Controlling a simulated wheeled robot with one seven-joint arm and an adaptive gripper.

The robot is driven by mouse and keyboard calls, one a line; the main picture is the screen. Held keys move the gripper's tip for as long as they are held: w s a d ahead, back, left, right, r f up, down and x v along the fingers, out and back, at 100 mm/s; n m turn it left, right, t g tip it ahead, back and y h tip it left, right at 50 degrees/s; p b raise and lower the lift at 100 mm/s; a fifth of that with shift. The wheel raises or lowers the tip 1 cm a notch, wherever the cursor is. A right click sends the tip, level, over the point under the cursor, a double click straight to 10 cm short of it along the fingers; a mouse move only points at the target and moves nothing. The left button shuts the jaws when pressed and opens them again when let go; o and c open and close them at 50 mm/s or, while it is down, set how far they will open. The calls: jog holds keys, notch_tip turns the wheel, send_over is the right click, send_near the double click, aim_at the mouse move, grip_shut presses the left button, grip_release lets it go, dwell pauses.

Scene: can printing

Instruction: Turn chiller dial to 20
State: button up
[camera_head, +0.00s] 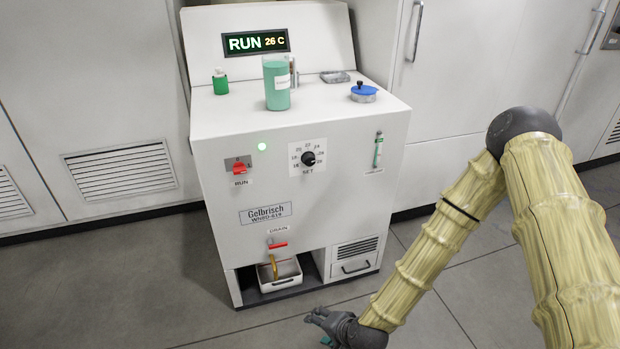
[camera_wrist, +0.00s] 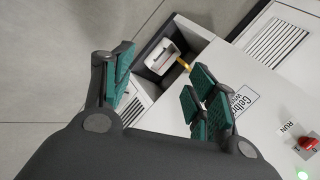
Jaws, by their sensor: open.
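The black chiller dial (camera_head: 308,158) sits on a white scale plate on the front face, above the word SET. Its pointer is too small to read surely. My gripper (camera_head: 328,318) is low, in front of the chiller and right of the drain tray, well below and apart from the dial. In the wrist view my gripper (camera_wrist: 158,88) is open and empty, with green finger pads. The dial is not visible in the wrist view.
A red RUN switch (camera_head: 239,168) is left of the dial, below a lit green lamp. A red drain handle (camera_head: 278,245) is above a white tray (camera_head: 281,276). A sight tube (camera_head: 378,150) is at right. A green canister (camera_head: 277,86) and smaller containers stand on top.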

jog(key=w+a+r+m+t+y+b, duration=0.1)
jog(key=w+a+r+m+t+b, duration=0.1)
jog(key=w, duration=0.4)
jog(key=w+a+r+m+t+b, duration=0.1)
jog(key=w+a+r+m+b, duration=0.1)
jog(key=w, duration=0.4)
jog(key=m+t+b, duration=0.7)
jog(key=m+t, duration=0.1)
jog(key=m, duration=0.1)
send_near(311, 162)
jog(key=x, duration=0.9)
jog(key=shift+w+a+b, duration=0.15)
jog(key=shift+w+b, duration=0.05)
jog(key=shift+b, duration=0.15)
jog(key=shift+c, duration=0.5)
jog(key=c, duration=0.9)
